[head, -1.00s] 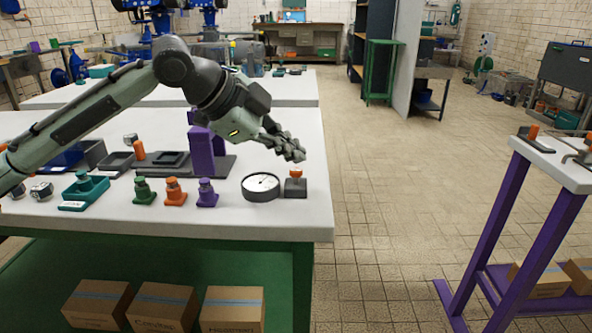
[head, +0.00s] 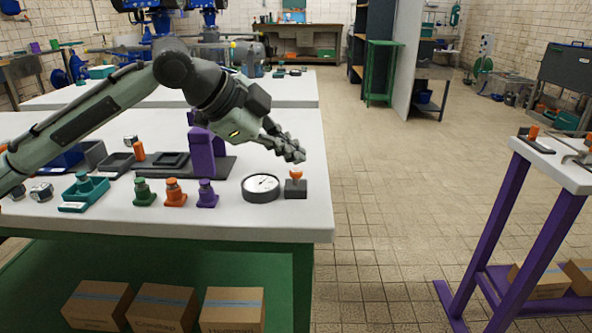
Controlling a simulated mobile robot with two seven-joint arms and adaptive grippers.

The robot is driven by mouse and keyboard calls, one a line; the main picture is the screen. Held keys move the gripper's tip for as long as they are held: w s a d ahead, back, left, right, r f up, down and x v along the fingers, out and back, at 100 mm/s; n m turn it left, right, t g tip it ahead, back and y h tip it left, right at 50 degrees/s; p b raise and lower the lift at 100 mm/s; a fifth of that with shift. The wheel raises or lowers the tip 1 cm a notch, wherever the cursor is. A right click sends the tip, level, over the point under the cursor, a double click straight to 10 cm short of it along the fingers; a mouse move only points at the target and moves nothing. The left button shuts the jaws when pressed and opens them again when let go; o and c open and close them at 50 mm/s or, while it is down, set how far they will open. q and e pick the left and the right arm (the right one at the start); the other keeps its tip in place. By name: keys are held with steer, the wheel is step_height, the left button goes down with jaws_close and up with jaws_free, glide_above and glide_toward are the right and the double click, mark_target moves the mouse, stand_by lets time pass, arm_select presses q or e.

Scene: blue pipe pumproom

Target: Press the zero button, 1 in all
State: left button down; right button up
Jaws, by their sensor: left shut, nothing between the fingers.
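A small dark box with an orange button (head: 296,173) on top, which looks like the zero button, stands near the right front corner of the white table (head: 250,222). A round dial gauge (head: 261,188) with a white face stands just left of it. My left gripper (head: 299,156) is shut and empty, its fingertips just above the orange button. A small gap seems to lie between fingertips and button, but I cannot be sure they are apart. My right gripper is not in view.
Green (head: 144,192), orange (head: 175,192) and purple (head: 207,193) weights stand in a row left of the gauge. A purple column (head: 202,155) rises behind them. A teal tray (head: 84,191) lies further left.

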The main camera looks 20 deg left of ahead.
arm_select(q)
steer(key=shift+f, duration=0.45)
steer(key=shift+f, duration=0.95)
stand_by(0.9)
steer(key=shift+r, duration=0.1)
steer(key=shift+r+p, duration=1.3)
steer(key=shift+p, duration=0.3)
